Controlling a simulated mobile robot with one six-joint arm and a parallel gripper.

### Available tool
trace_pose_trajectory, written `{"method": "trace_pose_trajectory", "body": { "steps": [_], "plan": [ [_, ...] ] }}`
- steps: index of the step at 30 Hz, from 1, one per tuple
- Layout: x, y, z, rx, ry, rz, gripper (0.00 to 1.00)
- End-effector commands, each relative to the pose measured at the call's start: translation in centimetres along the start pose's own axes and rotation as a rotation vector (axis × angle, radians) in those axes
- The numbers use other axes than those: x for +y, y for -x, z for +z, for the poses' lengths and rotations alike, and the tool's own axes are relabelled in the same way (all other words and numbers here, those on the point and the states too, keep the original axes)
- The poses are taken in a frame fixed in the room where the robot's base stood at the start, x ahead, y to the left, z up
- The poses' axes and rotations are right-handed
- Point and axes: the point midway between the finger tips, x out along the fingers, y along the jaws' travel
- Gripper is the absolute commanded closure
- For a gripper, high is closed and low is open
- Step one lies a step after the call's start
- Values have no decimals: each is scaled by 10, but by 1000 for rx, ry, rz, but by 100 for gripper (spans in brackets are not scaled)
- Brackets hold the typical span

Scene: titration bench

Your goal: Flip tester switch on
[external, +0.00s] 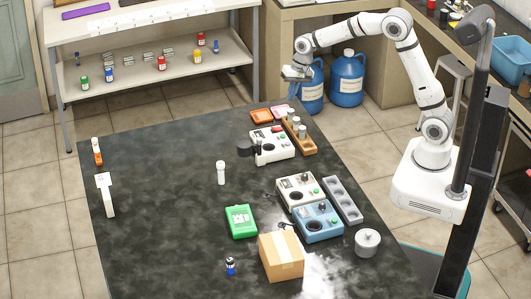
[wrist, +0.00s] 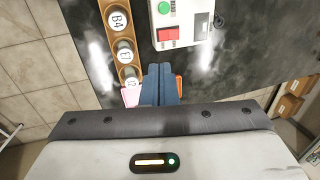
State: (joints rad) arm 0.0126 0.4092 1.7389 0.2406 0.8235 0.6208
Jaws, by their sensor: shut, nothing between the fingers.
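My gripper (external: 297,74) is raised beyond the table's far right corner in the external view. In the wrist view its blue fingers (wrist: 161,72) are together, with nothing between them. A white device (external: 270,146) with a red rocker switch stands near the table's far end; in the wrist view, the red switch (wrist: 168,36) and a green button (wrist: 164,7) show on it, past the fingertips and apart from them. Another white device (external: 300,188) and a blue device (external: 318,222) stand nearer. Which one is the tester I cannot tell, and no switch position is readable.
A wooden rack (external: 304,142) of capped vials stands beside the far white device. Orange (external: 262,116) and pink (external: 281,110) items lie at the far edge. A grey rack (external: 342,200), a cardboard box (external: 281,257) and a green case (external: 241,221) stand nearer. The table's left middle is mostly clear.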

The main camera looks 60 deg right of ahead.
Motion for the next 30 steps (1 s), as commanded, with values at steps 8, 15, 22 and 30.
{"method": "trace_pose_trajectory", "body": {
  "steps": [8, 15, 22, 30],
  "plan": [
    [1, 8, 0, 1, 0, -1, 100],
    [1, 6, 0, 1, -1, -8, 100],
    [-1, 3, -2, -4, -6, -90, 100],
    [-5, 9, -2, -7, -4, -131, 100]
  ]
}}
